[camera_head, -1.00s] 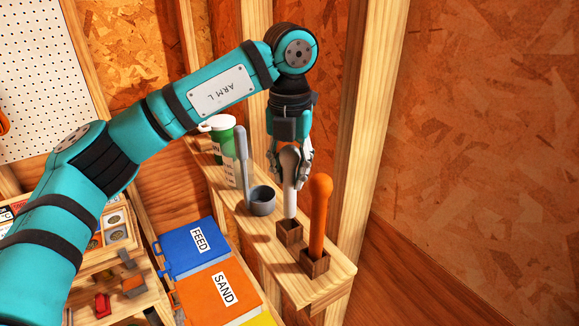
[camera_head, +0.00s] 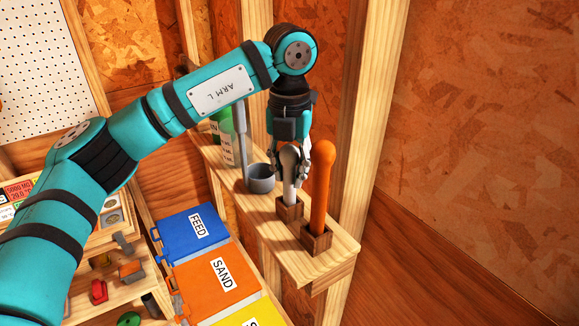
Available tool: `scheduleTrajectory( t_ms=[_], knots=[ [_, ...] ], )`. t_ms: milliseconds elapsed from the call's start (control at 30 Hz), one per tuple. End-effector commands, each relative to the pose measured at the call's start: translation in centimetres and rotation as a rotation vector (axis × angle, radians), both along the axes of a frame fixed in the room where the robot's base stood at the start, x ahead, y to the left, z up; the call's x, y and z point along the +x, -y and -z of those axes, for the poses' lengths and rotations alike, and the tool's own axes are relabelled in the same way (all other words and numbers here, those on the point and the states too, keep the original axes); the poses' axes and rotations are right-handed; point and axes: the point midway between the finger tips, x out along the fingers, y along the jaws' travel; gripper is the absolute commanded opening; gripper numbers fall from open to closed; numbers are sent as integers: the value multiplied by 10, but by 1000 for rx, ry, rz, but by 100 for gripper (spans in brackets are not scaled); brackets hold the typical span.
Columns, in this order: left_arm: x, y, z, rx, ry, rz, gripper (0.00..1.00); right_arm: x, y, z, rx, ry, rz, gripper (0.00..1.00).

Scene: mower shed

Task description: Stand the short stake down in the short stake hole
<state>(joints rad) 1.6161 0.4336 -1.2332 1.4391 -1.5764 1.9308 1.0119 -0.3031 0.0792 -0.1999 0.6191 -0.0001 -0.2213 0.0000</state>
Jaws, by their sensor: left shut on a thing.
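The short stake (camera_head: 289,190), pale with a grey rounded head, stands upright at the wooden shelf. Its lower end is inside a small square wooden socket (camera_head: 290,213), the short stake hole; how deep it sits is hidden by the socket walls. My left gripper (camera_head: 291,176) comes down from above and is shut on the stake just below its head, close over the socket. My right gripper is not in view.
An orange stake (camera_head: 321,190) stands in a second wooden socket (camera_head: 316,238) close to the right. The shelf's front end (camera_head: 325,263) is bare.

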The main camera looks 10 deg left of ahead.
Motion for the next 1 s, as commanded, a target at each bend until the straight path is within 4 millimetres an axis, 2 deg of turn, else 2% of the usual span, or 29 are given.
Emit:
scheduleTrajectory(
  t_ms=[400,433,600,867,1000],
  knots=[
    [0,0,4,0,0,0,0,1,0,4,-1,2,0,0],
    [0,0,4,0,0,0,28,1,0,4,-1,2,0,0],
    [0,0,4,0,0,0,50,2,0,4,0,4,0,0],
    [0,0,4,0,0,0,51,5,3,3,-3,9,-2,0],
    [1,0,-5,-1,2,-1,51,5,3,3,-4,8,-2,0]
  ],
)
